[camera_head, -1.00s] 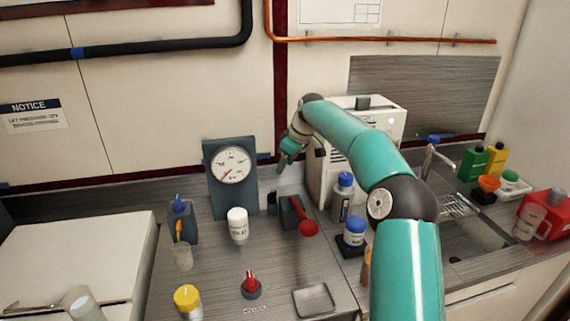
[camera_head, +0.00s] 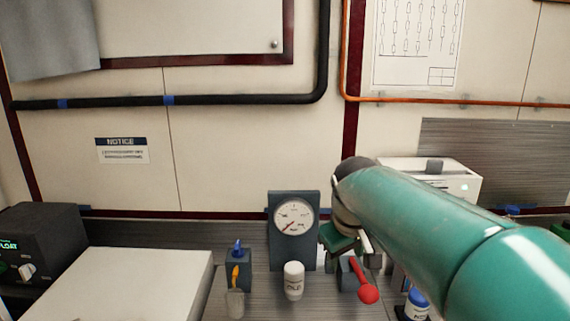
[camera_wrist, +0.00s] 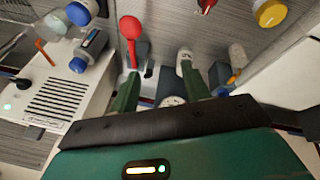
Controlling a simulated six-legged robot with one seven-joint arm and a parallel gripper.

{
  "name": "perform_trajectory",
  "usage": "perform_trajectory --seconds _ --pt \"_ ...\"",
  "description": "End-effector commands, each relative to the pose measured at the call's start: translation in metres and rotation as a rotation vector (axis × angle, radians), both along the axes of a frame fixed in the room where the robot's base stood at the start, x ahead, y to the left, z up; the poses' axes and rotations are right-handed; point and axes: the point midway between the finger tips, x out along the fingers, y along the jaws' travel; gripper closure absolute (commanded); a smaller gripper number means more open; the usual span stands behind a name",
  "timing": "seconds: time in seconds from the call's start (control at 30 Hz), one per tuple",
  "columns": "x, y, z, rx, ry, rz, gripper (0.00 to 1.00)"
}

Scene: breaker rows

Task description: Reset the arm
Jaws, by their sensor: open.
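My teal arm reaches in from the right of the head view, and my gripper (camera_head: 345,245) is bent down over the counter, just right of the dial gauge (camera_head: 294,218). It is close to the block with the red-knobbed lever (camera_head: 367,293), partly covering it. In the wrist view my gripper (camera_wrist: 160,85) has its two green fingers spread apart with nothing held between them. The red lever (camera_wrist: 131,30) lies beyond the left finger there, and a white bottle (camera_wrist: 183,56) beyond the right finger. The gauge shows only partly between the fingers.
A white boxy machine (camera_head: 440,182) stands behind my arm. A white bottle (camera_head: 293,282) and a blue-topped block (camera_head: 238,265) stand left of the lever. A pale flat-topped box (camera_head: 120,280) and a dark display unit (camera_head: 38,245) occupy the left. Pipes run along the wall.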

Motion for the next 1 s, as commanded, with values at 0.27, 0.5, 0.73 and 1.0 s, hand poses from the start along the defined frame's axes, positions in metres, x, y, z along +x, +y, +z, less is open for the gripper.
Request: perform_trajectory --seconds 0.27,0.5,0.73,1.0 --pt "-0.106 -0.018 -0.014 0.074 -0.079 -0.19 0.53" --pt "-0.18 -0.03 -0.05 0.193 -0.129 -0.332 0.53" --pt "-0.203 -0.032 -0.068 0.247 -0.141 -0.381 0.53" --pt "-0.202 -0.033 -0.068 0.247 -0.141 -0.381 0.53"
